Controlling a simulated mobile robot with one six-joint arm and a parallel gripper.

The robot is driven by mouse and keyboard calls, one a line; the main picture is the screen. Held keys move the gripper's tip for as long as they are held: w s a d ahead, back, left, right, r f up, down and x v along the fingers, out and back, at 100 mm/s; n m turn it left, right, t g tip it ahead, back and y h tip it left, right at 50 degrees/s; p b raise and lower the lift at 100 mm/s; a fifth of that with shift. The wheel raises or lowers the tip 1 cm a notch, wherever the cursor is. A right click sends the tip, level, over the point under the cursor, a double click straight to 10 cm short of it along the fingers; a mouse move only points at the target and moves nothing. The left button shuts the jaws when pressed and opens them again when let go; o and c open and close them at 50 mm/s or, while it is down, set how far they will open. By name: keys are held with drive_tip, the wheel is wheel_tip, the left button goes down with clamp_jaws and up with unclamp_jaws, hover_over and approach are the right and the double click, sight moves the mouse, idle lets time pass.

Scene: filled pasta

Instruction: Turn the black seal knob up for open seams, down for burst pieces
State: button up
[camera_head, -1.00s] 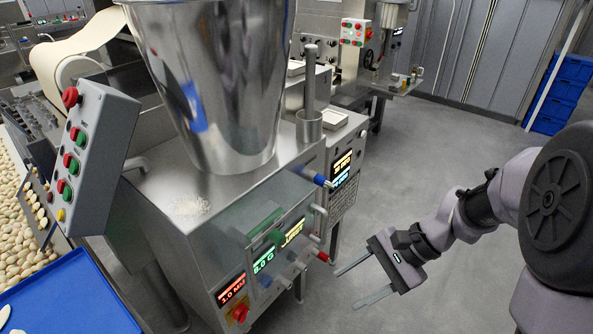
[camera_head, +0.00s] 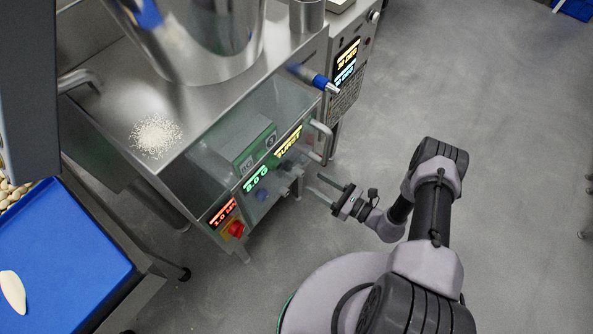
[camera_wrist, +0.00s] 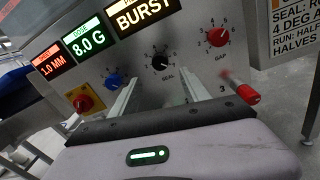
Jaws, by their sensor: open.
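The black seal knob (camera_wrist: 160,61) is on the front panel in the wrist view, with a dial scale around it and "SEAL" printed below. It lies ahead of my gripper and between the lines of its two fingers. My gripper (camera_wrist: 157,92) is open and empty, its fingers pointing at the panel and apart from the knob as far as I can see. In the head view my gripper (camera_head: 325,188) is just right of the machine's front. A display (camera_wrist: 143,14) above the knob reads "BURST"; it also shows yellow in the head view (camera_head: 288,141).
A blue knob (camera_wrist: 113,81) sits left of the seal knob and a red gap knob (camera_wrist: 217,37) right of it. A red-tipped lever (camera_wrist: 246,93) sticks out at right. A red switch (camera_wrist: 83,103) is at left. Floor right of the machine is clear.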

drive_tip(key=b+x, duration=0.2)
drive_tip(key=x, duration=0.7)
drive_tip(key=shift+s+d, duration=0.1)
clamp_jaws()
